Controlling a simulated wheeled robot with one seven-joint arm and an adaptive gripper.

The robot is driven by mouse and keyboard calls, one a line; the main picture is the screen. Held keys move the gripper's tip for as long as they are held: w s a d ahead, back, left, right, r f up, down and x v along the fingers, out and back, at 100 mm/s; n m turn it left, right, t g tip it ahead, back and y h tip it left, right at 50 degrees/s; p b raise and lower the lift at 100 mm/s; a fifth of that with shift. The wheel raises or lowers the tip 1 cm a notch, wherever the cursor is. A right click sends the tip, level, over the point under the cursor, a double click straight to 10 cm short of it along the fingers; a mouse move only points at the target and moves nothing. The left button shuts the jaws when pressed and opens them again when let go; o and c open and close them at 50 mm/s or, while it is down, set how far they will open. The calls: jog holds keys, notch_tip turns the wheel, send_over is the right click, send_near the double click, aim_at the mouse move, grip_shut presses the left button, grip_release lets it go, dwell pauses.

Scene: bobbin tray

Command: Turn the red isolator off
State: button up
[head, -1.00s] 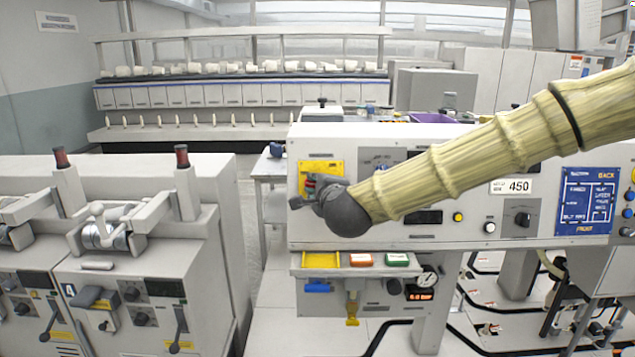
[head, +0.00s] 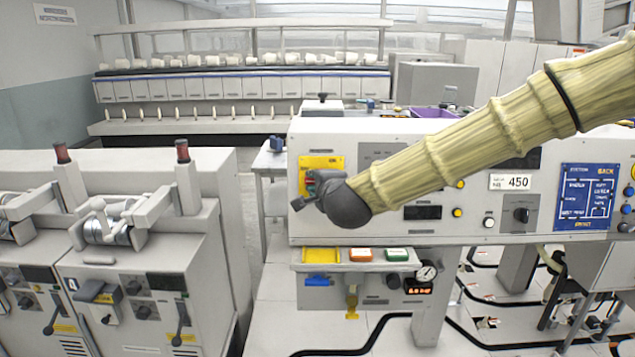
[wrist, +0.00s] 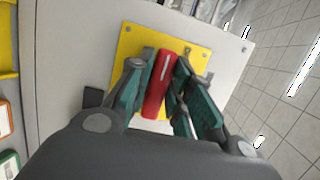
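The red isolator handle (wrist: 160,85), with a pale line on its face, sits on a yellow plate (wrist: 196,55) in the wrist view. The same yellow plate (head: 320,163) shows on the left of the machine's front panel in the head view. My gripper (wrist: 166,72) has one teal-padded finger on each side of the handle, and the fingertips appear to close against it. In the head view my gripper (head: 309,190) is at the plate, and my wrist covers much of the isolator there.
The grey panel (head: 465,215) carries knobs and buttons right of the isolator. A grey machine (head: 130,260) stands at left, with a floor gap between.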

jog(key=shift+o, duration=1.2)
jog(key=v, duration=1.2)
jog(key=shift+d, duration=0.1)
